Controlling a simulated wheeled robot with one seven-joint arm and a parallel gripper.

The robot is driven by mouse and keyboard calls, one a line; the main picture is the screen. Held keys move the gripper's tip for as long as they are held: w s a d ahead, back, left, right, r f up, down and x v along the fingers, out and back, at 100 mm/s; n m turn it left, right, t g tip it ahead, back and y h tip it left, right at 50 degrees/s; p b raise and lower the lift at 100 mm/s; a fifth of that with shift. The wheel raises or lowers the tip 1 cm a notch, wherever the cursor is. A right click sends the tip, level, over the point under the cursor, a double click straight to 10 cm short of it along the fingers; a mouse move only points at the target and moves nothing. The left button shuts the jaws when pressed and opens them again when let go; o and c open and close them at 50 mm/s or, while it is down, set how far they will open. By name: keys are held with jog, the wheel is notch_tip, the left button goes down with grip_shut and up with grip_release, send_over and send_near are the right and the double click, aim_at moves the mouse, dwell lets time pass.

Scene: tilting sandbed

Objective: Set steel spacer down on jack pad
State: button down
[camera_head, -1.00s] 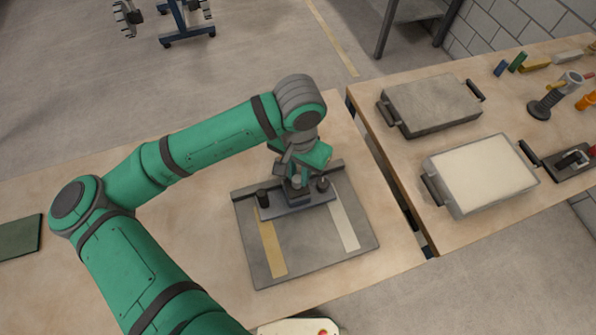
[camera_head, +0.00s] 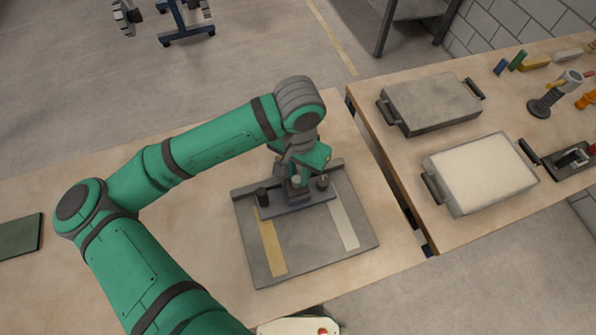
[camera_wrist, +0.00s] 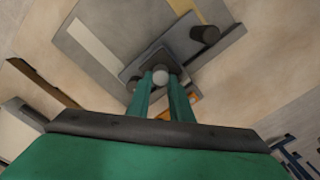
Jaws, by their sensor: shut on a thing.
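My gripper (camera_head: 297,178) points down over the grey base plate (camera_head: 300,250), near the plate's back edge. In the wrist view my gripper (camera_wrist: 160,90) is shut on a small pale round piece, the steel spacer (camera_wrist: 160,76), between its two green fingers. The spacer shows in the head view (camera_head: 296,181) only as a small light spot. Below it is a dark grey crossbar (camera_head: 300,207) with a dark post (camera_head: 263,197) at the left and another (camera_head: 322,182) at the right. I cannot tell the jack pad apart from this crossbar, nor whether the spacer touches it.
The base plate carries a yellow strip (camera_head: 272,248) and a white strip (camera_head: 343,222). Across a gap, the right table (camera_head: 400,175) holds a grey lidded tray (camera_head: 430,102), a white-filled tray (camera_head: 480,172) and several small tools. The bench left of the plate is mostly clear.

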jog(key=shift+f, duration=0.2)
jog(key=c, duration=1)
grip_release()
jog(key=shift+c, duration=0.2)
jog(key=shift+r, duration=0.1)
jog(key=shift+r, duration=3.9)
